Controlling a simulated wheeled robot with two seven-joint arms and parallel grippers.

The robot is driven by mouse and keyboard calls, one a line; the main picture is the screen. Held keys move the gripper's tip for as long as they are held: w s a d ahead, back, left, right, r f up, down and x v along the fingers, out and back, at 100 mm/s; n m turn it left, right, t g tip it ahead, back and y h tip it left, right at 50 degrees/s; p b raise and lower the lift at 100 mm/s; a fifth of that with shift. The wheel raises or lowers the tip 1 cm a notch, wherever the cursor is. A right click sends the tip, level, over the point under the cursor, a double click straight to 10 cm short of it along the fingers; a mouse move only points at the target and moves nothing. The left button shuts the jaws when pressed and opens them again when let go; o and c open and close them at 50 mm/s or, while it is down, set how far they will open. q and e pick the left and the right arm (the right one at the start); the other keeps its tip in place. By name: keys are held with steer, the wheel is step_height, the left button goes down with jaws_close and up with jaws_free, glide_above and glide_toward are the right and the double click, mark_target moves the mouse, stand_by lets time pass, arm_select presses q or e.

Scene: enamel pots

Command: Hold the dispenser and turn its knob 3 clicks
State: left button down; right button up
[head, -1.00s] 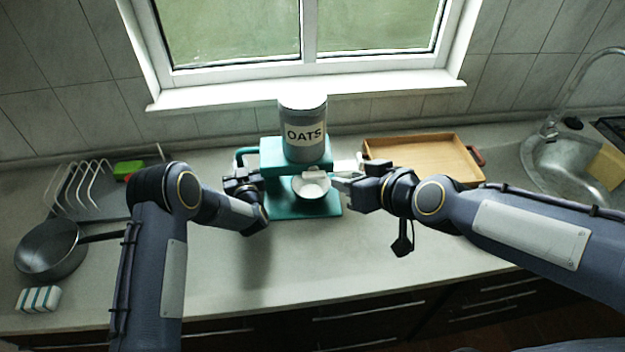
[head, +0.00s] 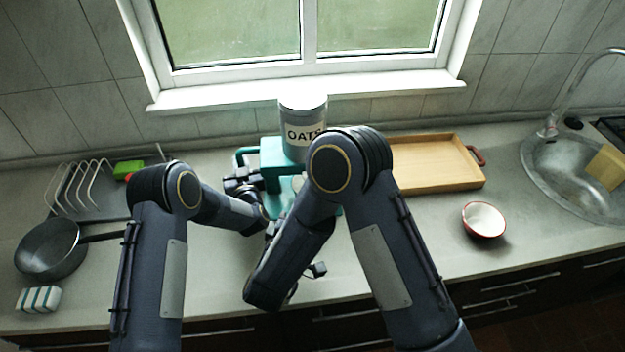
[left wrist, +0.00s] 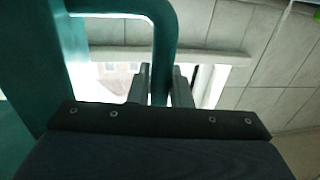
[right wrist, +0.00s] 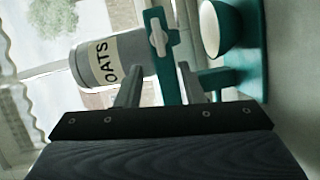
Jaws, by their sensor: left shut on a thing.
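The teal dispenser (head: 272,152) stands on the counter below the window, with a grey OATS canister (head: 303,118) on top. My left gripper (left wrist: 162,85) is shut on its teal side handle (left wrist: 162,45); the handle runs between the fingers. In the right wrist view a pale knob (right wrist: 158,38) shows on the dispenser, just beyond the fingertips of my right gripper (right wrist: 160,85), which is open and empty.
A wooden tray (head: 440,178) lies right of the dispenser. A red-rimmed bowl (head: 484,220) stands on the front right counter, near the sink (head: 560,165). A pan (head: 48,250), a rack (head: 85,190) and a striped sponge (head: 38,299) are at left.

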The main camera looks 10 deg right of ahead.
steer(key=w+d+n, duration=0.1)
steer(key=w+d, duration=0.4)
steer(key=w, duration=0.4)
steer(key=shift+w+f+t+h, duration=0.2)
steer(key=shift+f+t+h, duration=0.1)
steer(key=shift+f+h, duration=0.1)
jaws_close()
